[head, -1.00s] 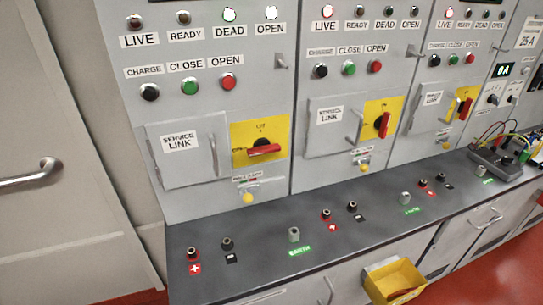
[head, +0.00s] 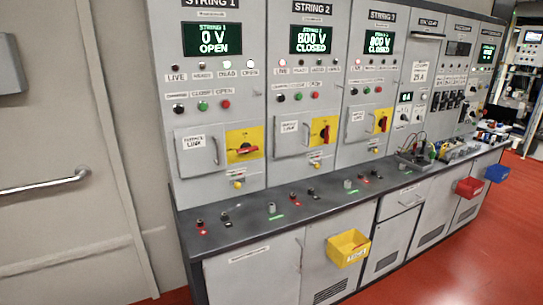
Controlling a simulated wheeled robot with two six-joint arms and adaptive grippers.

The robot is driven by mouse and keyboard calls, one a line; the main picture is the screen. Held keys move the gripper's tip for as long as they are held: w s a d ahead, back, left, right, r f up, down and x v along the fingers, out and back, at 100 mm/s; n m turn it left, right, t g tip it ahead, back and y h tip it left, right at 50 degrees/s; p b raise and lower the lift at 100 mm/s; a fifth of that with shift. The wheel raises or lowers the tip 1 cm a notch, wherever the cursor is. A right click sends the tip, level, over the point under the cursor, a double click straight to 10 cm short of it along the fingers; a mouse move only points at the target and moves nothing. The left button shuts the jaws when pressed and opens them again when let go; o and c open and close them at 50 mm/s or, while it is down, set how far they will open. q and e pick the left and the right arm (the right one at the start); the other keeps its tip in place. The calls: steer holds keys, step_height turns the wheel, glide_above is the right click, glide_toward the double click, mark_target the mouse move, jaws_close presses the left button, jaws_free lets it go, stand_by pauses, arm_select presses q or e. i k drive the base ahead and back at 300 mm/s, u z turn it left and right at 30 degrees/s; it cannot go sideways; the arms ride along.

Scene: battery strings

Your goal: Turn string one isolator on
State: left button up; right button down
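The string one isolator (head: 246,149) is a red rotary handle on a yellow plate at the left panel. Its handle lies horizontal. The string 1 display (head: 212,39) above reads 0 V OPEN, and the DEAD and OPEN lamps beneath it are lit white. The string 2 isolator (head: 324,134) and string 3 isolator (head: 382,121) have their red handles upright, and their displays read 800 V CLOSED. Neither of my grippers shows in the head view.
A grey bench ledge (head: 240,229) with terminals juts out below the panels. A yellow bin (head: 348,248) hangs on the cabinet front, with red (head: 469,187) and blue (head: 497,173) bins further right. A door with a bar handle (head: 45,186) is at left. Red floor is clear at lower right.

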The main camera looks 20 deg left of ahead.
mark_target(245, 148)
steer(key=z, duration=0.55)
steer(key=i, duration=0.95)
steer(key=u, duration=0.25)
